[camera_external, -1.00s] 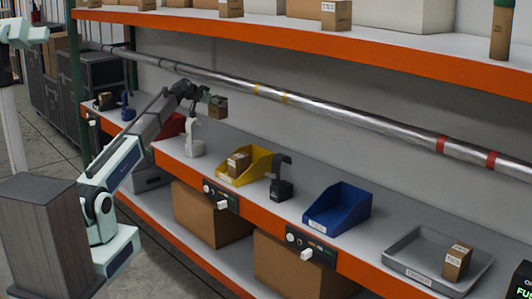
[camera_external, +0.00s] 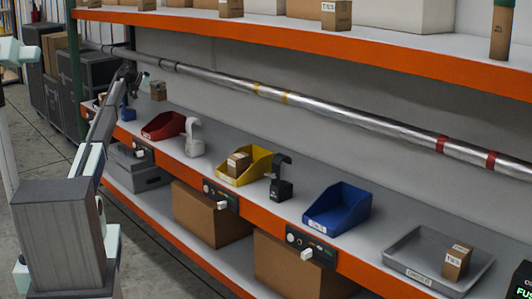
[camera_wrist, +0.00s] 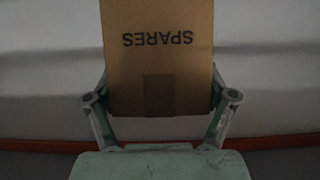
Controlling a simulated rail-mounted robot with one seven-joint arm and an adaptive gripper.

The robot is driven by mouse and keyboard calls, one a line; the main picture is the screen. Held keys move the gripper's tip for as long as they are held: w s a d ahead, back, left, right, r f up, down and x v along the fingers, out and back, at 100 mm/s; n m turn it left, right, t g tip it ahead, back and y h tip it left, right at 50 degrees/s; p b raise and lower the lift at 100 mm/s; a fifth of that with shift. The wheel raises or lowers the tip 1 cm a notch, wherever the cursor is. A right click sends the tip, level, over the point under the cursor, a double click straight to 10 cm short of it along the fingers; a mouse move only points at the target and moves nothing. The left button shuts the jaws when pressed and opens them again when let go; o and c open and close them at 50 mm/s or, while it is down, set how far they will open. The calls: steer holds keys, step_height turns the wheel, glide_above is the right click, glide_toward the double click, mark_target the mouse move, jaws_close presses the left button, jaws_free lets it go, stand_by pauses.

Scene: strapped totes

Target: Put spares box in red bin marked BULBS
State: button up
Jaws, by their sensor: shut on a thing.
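The spares box (camera_wrist: 128,75) is brown cardboard with a strip of tape, and its word SPARES reads upside down in the wrist view. My gripper (camera_wrist: 160,105) is shut on it, one finger on each side. The box is clear of the bin.
A white device (camera_external: 193,138) stands right of the red bin. Beyond it are a yellow bin (camera_external: 255,160) with a box inside, a dark device (camera_external: 281,185), a blue bin (camera_external: 338,210) and a grey tray (camera_external: 400,262). A metal pipe (camera_external: 340,112) runs along behind.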

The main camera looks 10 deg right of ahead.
steer(key=shift+w+a, duration=0.4)
steer(key=shift+w, duration=0.05)
steer(key=shift+w+a+f, duration=0.1)
steer(key=shift+a+f, duration=0.05)
steer(key=shift+a, duration=0.15)
step_height(320, 180, down, 19)
steer(key=p, duration=0.5)
steer(key=shift+f, duration=0.25)
steer(key=shift+f, duration=0.2)
steer(key=o, duration=1.1)
steer(key=shift+o, duration=0.2)
steer(key=shift+r, duration=0.15)
